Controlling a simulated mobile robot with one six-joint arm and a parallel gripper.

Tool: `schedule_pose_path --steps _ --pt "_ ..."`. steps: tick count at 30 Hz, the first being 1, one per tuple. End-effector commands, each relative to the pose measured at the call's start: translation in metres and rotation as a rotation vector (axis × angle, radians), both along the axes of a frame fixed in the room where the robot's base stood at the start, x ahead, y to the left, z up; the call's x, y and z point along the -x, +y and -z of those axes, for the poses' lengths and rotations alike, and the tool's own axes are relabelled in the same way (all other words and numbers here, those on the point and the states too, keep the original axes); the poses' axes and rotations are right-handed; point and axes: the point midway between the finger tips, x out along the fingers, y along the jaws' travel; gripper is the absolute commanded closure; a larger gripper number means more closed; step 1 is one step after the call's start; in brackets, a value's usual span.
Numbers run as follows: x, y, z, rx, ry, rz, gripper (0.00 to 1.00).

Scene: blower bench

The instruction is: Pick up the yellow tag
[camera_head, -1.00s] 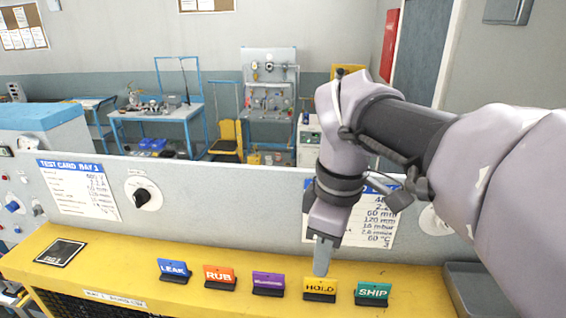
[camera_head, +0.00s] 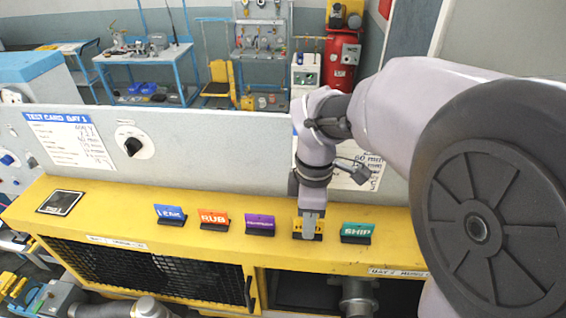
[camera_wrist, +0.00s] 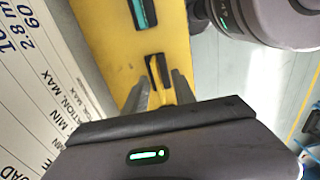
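The yellow HOLD tag (camera_head: 297,225) stands in its black holder on the yellow bench ledge, between the purple and green tags. My gripper (camera_head: 309,228) is down at it and hides much of its face and lettering. In the wrist view the tag and its dark holder (camera_wrist: 153,73) lie ahead, between the two grey fingers of my gripper (camera_wrist: 161,84). The fingers are apart, with yellow showing between them. I cannot tell whether either finger touches the tag.
The green SHIP tag (camera_head: 357,232) stands close on the right. The purple tag (camera_head: 260,224), orange RUB tag (camera_head: 214,219) and blue LEAK tag (camera_head: 171,215) stand to the left. A grey upright panel (camera_head: 230,165) rises behind the ledge.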

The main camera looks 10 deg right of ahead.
Motion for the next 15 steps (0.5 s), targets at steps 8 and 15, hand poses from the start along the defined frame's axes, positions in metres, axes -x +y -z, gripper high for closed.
schedule_pose_path --steps 8,15 --pt "0.0001 0.0001 0.0102 0.000 0.000 0.001 0.68" --pt "0.0000 0.0001 0.0099 0.000 -0.001 0.001 1.00"
